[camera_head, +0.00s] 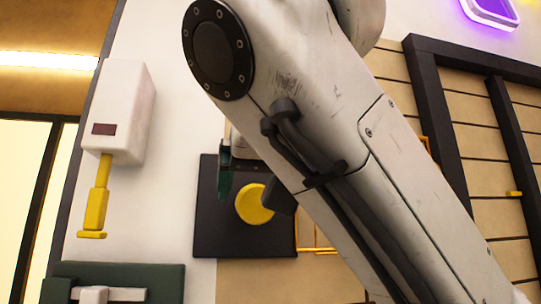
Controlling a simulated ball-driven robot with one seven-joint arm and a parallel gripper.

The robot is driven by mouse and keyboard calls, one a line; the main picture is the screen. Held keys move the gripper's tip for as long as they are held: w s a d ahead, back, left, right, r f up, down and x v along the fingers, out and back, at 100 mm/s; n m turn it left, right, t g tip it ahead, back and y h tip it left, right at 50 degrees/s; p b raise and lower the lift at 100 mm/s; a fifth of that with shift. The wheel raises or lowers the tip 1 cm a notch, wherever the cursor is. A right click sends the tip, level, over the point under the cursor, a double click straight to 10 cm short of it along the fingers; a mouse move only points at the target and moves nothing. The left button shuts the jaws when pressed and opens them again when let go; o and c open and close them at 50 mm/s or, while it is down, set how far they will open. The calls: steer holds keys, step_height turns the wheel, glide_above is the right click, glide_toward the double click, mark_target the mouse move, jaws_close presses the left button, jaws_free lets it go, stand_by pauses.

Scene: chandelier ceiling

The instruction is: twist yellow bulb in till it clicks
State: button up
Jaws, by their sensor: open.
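A round yellow piece, likely the yellow bulb (254,204), shows against a black square panel (212,240) on the white wall. My gripper (250,182) is open. One dark finger shows to the upper left of the yellow piece and another dark part to its right, overlapping its edge or very near it. I cannot tell whether they touch it. My own arm crosses in front and hides part of the gripper and the panel's right side.
A white box (121,100) with a yellow stepped rod (97,200) hanging below it is on the wall at left. A dark green piece (150,280) lies at lower left. Dark bars (450,130) over tan slats stand at right. A purple-lit sign (490,12) is at upper right.

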mark_target(259, 197)
steer(key=shift+p+x, duration=0.5)
steer(key=shift+x, duration=1.95)
steer(key=shift+c, duration=0.2)
steer(key=c, duration=1.1)
steer(key=shift+f+m+y+b, duration=0.1)
steer(key=shift+m+y+b, duration=0.4)
steer(key=shift+m, duration=0.4)
steer(key=shift+c, duration=1.1)
steer(key=shift+d+m+y, duration=0.1)
steer(key=shift+m+y, duration=0.3)
steer(key=shift+c, duration=0.7)
